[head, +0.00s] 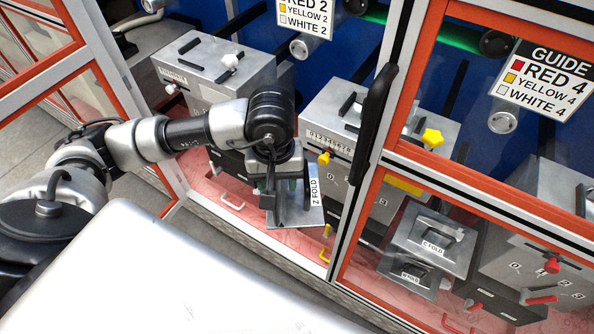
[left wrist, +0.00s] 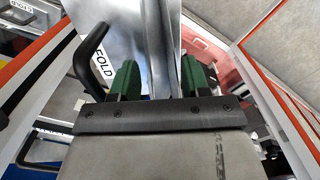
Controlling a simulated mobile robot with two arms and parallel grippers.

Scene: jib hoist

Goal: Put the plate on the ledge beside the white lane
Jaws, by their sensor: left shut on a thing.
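The plate (head: 296,212) is a flat grey metal sheet with a white "Z FOLD" label. My left gripper (head: 277,188) is shut on it and holds it in the cabinet opening, over the front edge. In the left wrist view, the green finger pads (left wrist: 160,78) close on a metal rib of the plate (left wrist: 112,22). The white lane, with a white knob (head: 230,61) and a white low handle (head: 232,200), is left of the plate. The reddish ledge (head: 205,185) runs along the cabinet's front, partly hidden by my arm. My right gripper is out of view.
A yellow-knobbed unit (head: 325,125) stands right of my gripper. An orange-framed door with a black handle (head: 376,110) is close on the right. Behind its glass lie "C FOLD" plates (head: 430,240) and a red-handled unit (head: 535,280). A yellow handle (head: 327,240) is just below right.

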